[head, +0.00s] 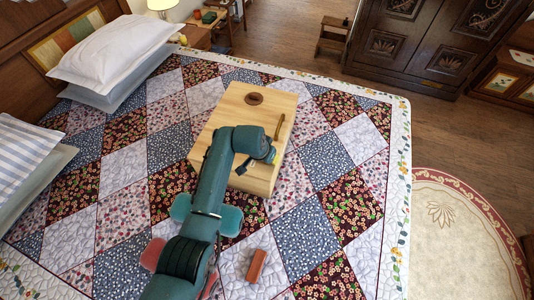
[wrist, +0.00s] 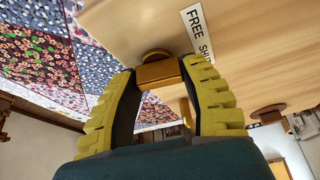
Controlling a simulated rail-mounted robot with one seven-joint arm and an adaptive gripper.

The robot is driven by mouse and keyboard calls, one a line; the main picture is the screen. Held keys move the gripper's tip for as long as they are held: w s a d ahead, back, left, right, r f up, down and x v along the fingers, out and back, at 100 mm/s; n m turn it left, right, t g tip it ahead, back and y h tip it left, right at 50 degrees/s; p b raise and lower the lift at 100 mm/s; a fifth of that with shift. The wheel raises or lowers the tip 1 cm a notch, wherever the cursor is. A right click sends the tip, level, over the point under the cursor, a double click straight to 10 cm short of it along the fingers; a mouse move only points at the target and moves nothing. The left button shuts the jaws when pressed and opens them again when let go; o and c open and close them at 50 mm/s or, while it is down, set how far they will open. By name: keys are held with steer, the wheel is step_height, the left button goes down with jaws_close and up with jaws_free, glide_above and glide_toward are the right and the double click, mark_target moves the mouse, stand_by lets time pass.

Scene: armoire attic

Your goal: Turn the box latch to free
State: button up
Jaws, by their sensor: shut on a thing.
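A pale wooden box (head: 225,110) lies on the quilted bed. Its wood also fills the upper part of the wrist view (wrist: 120,25). The box latch (wrist: 158,74) is a brass-coloured bar by a round brass pivot (wrist: 155,55). A white label (wrist: 196,32) beside it reads "FREE" and the start of "SHUT". My gripper (wrist: 163,80) has its yellow-padded fingers shut on the latch, one on each side.
A brass handle (head: 279,128) stands at the box's right edge and a dark round piece (head: 254,98) near its far end. The patchwork quilt (head: 340,190) is mostly clear around the box. A small reddish block (head: 257,266) lies nearby. Pillows (head: 110,50) lie left.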

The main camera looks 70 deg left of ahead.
steer(key=n+g, duration=0.1)
steer(key=n, duration=0.1)
steer(key=n+y+p, duration=0.1)
steer(key=n, duration=0.2)
steer(key=shift+f+n+g, duration=0.1)
steer(key=shift+n+g, duration=0.2)
steer(key=shift+g, duration=0.1)
steer(key=n+g+b, duration=0.1)
steer(key=n, duration=0.2)
steer(key=shift+f, duration=0.1)
steer(key=shift+n+g+b, duration=0.4)
steer(key=shift+n+g, duration=0.2)
steer(key=shift+n, duration=0.7)
steer(key=o, duration=1.2)
steer(key=shift+r, duration=0.2)
steer(key=v, duration=1.2)
steer(key=shift+d, duration=0.25)
